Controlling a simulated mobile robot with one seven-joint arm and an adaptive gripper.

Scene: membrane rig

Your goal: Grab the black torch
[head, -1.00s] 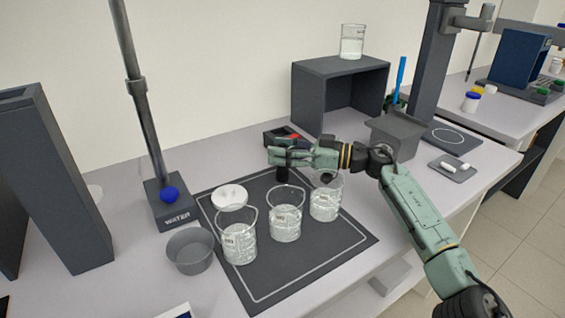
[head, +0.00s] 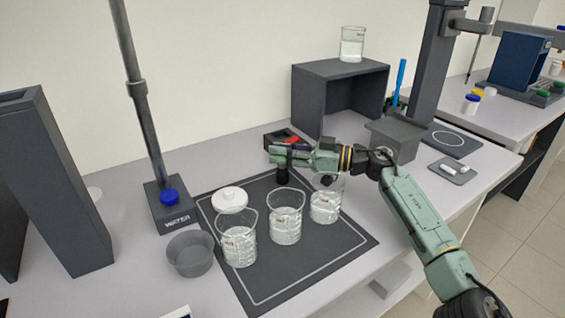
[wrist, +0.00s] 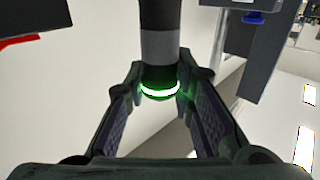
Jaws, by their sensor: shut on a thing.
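The black torch (head: 283,174) stands upright below my gripper (head: 280,156), near the back of the dark mat. My gripper comes in from the right, level, and is shut on the torch. In the wrist view the torch (wrist: 160,45) is a dark cylinder with a grey band and a glowing green ring at its end. The ring end sits between the two fingers of my gripper (wrist: 161,85). I cannot tell whether the torch's lower end touches the mat.
Several glass beakers (head: 286,225) of clear liquid stand on the mat (head: 262,282) in front of my gripper. A dark tray (head: 275,140) with a red item is just behind, and a grey shelf (head: 308,105) stands behind right.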

